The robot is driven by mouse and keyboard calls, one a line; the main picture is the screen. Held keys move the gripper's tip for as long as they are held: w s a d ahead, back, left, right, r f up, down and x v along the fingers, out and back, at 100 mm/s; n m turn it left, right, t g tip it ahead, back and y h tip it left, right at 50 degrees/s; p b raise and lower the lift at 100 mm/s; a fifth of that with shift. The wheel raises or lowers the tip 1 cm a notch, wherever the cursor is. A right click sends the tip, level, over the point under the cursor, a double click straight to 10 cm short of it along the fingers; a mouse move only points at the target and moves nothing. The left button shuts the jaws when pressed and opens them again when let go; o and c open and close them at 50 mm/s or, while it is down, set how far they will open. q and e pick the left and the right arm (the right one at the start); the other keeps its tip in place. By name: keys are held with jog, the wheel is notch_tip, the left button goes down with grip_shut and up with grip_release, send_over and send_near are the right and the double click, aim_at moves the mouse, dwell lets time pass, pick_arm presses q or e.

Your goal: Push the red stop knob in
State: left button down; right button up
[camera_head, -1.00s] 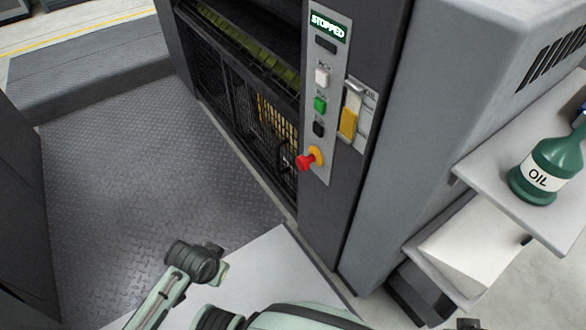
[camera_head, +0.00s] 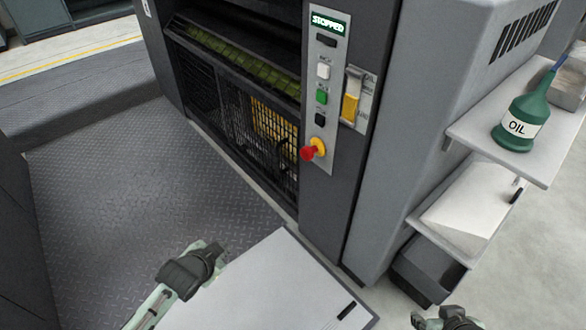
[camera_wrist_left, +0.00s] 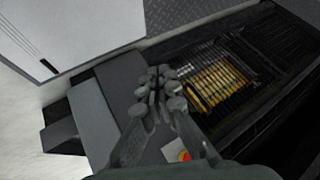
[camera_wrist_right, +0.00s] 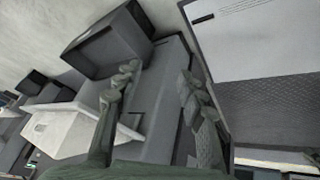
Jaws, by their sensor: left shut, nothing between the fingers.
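The red stop knob (camera_head: 309,153) sticks out from its yellow collar (camera_head: 319,145) low on the grey control panel (camera_head: 322,80). It also shows near the bottom of the left wrist view (camera_wrist_left: 184,156), partly hidden by my gripper's body. My left gripper (camera_head: 205,258) is below and left of the knob in the head view, apart from it. In the left wrist view its fingers (camera_wrist_left: 158,82) are together and empty. My right gripper (camera_head: 447,320) is at the bottom right of the head view. In the right wrist view its fingers (camera_wrist_right: 157,75) are spread and empty.
A lit STOPPED display (camera_head: 328,23) tops the panel, above white, green (camera_head: 322,96) and black buttons. A shelf (camera_head: 485,145) with a green oil bottle (camera_head: 524,118) stands right. A white-topped surface (camera_head: 270,285) lies below. The ribbed floor (camera_head: 130,180) is clear.

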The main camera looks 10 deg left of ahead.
pick_arm(q)
jog(key=w+d+r+m+t+h+b, duration=0.2)
jog(key=w+r+m+h, duration=0.3)
jog(key=m, duration=0.4)
jog(key=w+d+r+m+t+h+b, duration=0.3)
jog(key=w+r+m+h, duration=0.2)
jog(key=w+m+h, duration=0.2)
jog(key=w+m, duration=0.1)
jog(key=m, duration=0.1)
jog(key=shift+d+r+m+t, duration=0.15)
jog(key=shift+r+m+t, duration=0.15)
jog(key=shift+m, duration=0.1)
pick_arm(e)
jog(key=w+a+r+t+y, duration=0.1)
jog(key=w+a+r+t, duration=0.1)
jog(key=r, duration=0.3)
jog(key=w+a+r+t+y, duration=0.1)
jog(key=w+a+r+t, duration=0.1)
jog(key=r, duration=0.4)
jog(key=w+a+r+n+t+y, duration=0.1)
jog(key=w+a+r+t, duration=0.1)
jog(key=a+r, duration=0.3)
jog(key=shift+r+t, duration=0.15)
jog(key=shift+t, duration=0.55)
jog(key=shift+w+a, duration=0.1)
